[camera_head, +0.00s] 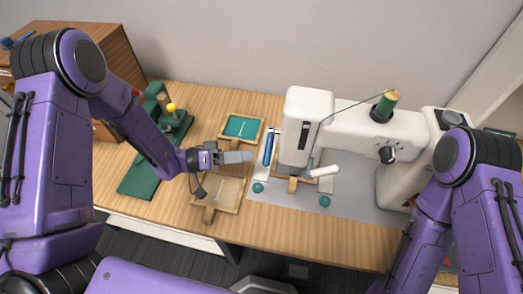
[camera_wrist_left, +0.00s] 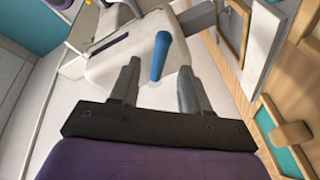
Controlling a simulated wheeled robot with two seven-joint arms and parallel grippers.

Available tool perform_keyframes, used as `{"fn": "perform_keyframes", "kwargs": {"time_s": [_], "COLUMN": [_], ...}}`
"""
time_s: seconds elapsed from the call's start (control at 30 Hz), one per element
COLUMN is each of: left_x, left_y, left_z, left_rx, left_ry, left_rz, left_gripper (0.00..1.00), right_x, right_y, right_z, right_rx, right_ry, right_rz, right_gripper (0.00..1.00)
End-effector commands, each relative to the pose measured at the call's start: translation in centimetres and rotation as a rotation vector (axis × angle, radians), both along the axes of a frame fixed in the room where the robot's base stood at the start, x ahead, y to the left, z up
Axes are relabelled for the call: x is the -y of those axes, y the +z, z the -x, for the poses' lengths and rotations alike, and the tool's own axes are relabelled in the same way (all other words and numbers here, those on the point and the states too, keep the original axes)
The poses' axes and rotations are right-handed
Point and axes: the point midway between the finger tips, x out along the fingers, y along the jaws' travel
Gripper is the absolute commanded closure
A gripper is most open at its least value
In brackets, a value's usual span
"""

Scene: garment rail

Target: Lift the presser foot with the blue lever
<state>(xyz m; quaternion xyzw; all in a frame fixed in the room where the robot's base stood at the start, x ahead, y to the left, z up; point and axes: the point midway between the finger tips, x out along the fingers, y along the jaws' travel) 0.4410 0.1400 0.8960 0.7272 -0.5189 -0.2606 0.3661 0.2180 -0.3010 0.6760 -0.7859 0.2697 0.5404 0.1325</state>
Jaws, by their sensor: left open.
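The white sewing machine (camera_head: 345,122) stands at the centre right of the table. The blue lever (camera_head: 268,148) shows as an upright blue strip at the left side of its head. My left gripper (camera_head: 250,156) is just left of the lever, with a small gap in the head view. In the left wrist view the blue lever (camera_wrist_left: 160,55) appears between the two spread fingertips of the left gripper (camera_wrist_left: 160,65), which is open and empty. I cannot tell the depth between them. The presser foot is not clear under the machine head. My right gripper is out of view.
A green spool (camera_head: 385,104) stands on the machine. A green-lined wooden tray (camera_head: 257,139) and a pale wooden tray (camera_head: 235,209) lie left of the machine. A green mat (camera_head: 138,182) and a wooden cabinet (camera_head: 112,48) are farther left. The table's front strip is clear.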

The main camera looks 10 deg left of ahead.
Motion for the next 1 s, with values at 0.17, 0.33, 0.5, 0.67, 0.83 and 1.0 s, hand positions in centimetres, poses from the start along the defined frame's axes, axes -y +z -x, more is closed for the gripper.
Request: {"fn": "perform_keyframes", "kwargs": {"time_s": [0.17, 0.33, 0.5, 0.67, 0.83, 1.0], "left_x": [3.3, 4.7, 4.8, 4.7, 4.7, 4.8], "left_y": [0.2, 0.0, 0.0, 0.0, 0.0, 0.1], "left_z": [-1.1, -1.6, -1.7, -1.7, -1.7, -1.9], "left_rx": [0.0, -0.001, -0.001, 0.0, 0.0, -0.009], "left_ry": [0.0, 0.003, 0.005, 0.005, 0.006, 0.004], "left_rz": [-0.001, 0.0, 0.0, 0.0, -0.001, -0.001], "left_gripper": [0.54, 0.54, 0.54, 0.8, 1.0, 1.0], "right_x": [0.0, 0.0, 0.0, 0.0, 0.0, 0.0], "right_y": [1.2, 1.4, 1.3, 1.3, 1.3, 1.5], "right_z": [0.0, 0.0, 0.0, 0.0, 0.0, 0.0], "right_rx": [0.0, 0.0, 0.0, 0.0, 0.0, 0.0], "right_ry": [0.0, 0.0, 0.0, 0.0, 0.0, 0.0], "right_rz": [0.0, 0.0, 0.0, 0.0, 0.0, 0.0], "right_gripper": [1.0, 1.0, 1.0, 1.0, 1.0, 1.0]}}
